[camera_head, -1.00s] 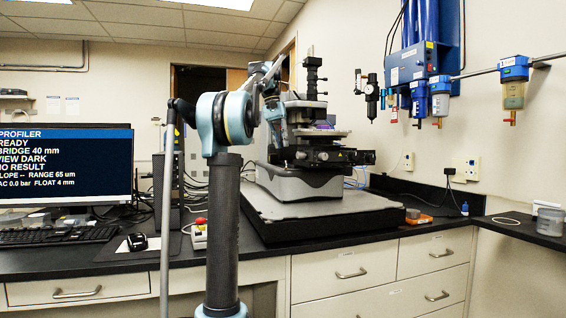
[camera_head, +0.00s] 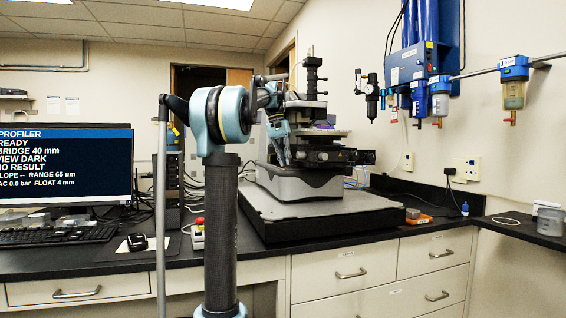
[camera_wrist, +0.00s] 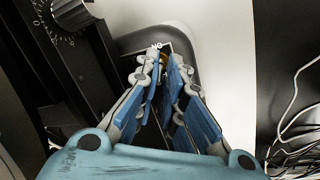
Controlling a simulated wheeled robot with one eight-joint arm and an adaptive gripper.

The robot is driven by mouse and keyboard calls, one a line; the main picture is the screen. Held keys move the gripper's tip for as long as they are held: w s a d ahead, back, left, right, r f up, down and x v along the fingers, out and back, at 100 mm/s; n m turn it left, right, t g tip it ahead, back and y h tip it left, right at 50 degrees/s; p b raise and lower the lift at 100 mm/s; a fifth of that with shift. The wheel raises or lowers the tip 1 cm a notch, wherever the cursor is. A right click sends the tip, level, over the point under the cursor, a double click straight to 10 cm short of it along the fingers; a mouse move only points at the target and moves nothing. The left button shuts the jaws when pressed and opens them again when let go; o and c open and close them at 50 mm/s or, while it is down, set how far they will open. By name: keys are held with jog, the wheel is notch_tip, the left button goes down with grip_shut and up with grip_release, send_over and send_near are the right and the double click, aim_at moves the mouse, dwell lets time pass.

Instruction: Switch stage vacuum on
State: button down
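The profiler (camera_head: 312,130) stands on the bench, with a grey base (camera_head: 310,187) and a dark stage (camera_head: 325,157). My gripper (camera_head: 283,163) points down at the left side of the stage. In the wrist view my gripper (camera_wrist: 165,62) shows a narrow gap between its blue-padded fingers. A small brass-coloured part (camera_wrist: 163,66), possibly the vacuum switch, shows between the fingertips beside a small white label (camera_wrist: 158,46). The fingers partly hide it, and I cannot tell whether they touch it. The monitor (camera_head: 65,165) shows a vacuum line reading 0.0 bar.
A dial knob (camera_wrist: 72,14) and dark stage body lie left of the fingers in the wrist view. Loose cables (camera_wrist: 295,115) lie at the right. A small box with a red button (camera_head: 198,232) stands on the bench left of the profiler's slab (camera_head: 330,215).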

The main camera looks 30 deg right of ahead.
jog(key=shift+s+a+t, duration=0.1)
jog(key=shift+s+t, duration=0.05)
jog(key=shift+t, duration=0.45)
jog(key=shift+r, duration=0.1)
jog(key=c, duration=2)
grip_release()
jog(key=r, duration=0.4)
jog(key=a+r, duration=0.1)
jog(key=r, duration=0.2)
jog(key=a+r, duration=0.1)
jog(key=r, duration=0.3)
jog(key=shift+w+a+r, duration=0.15)
jog(key=shift+w+r, duration=0.2)
